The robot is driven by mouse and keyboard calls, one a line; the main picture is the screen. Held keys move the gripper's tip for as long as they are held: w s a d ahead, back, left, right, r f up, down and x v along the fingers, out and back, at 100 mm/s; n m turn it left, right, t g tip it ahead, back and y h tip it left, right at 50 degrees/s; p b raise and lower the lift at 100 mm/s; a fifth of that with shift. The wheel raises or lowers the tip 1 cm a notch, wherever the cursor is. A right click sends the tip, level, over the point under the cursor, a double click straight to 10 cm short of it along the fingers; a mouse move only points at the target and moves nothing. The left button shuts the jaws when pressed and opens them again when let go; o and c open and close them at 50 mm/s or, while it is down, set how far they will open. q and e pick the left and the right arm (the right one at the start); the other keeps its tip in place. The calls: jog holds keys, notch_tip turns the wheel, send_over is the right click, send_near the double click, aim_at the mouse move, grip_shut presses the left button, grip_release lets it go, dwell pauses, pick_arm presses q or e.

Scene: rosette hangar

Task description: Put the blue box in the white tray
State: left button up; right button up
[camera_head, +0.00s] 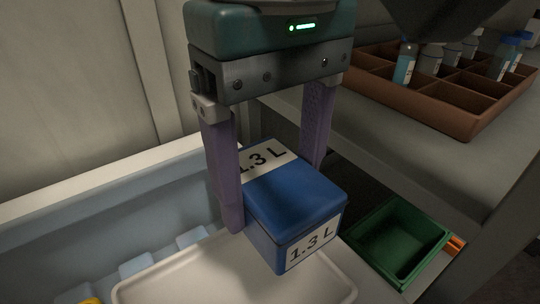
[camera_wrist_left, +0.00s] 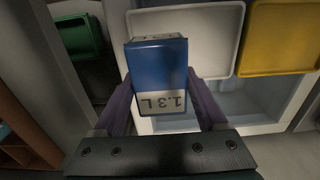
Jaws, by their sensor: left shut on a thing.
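The blue box (camera_head: 290,205) has white labels reading "1.3 L". My left gripper (camera_head: 271,188) is shut on the blue box, one purple finger on each side of it. In the wrist view the box (camera_wrist_left: 157,66) sits between the fingers of my left gripper (camera_wrist_left: 160,98). The white tray (camera_head: 190,278) lies below and behind the box in the head view, partly hidden by it. In the wrist view the white tray (camera_wrist_left: 222,42) shows beyond the box, and its inside looks empty where visible. The box appears held above the tray. My right gripper is not in view.
A green bin (camera_head: 400,240) stands right of the tray. A brown divided crate (camera_head: 455,118) with several bottles rests on a grey shelf at the upper right. A yellow tray (camera_wrist_left: 280,40) is beside the white tray. A pale blue-walled container (camera_head: 120,215) lies at the left.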

aim_at(273, 172)
pick_arm(q)
notch_tip(273, 172, down, 9)
jog(key=shift+b, duration=0.75)
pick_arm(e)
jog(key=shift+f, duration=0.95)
pick_arm(q)
jog(key=o, duration=1.4)
jog(key=shift+f, duration=0.1)
jog(key=shift+o, duration=0.2)
notch_tip(273, 172, up, 12)
jog(key=shift+r+p, duration=0.15)
jog(key=shift+p, duration=1.1)
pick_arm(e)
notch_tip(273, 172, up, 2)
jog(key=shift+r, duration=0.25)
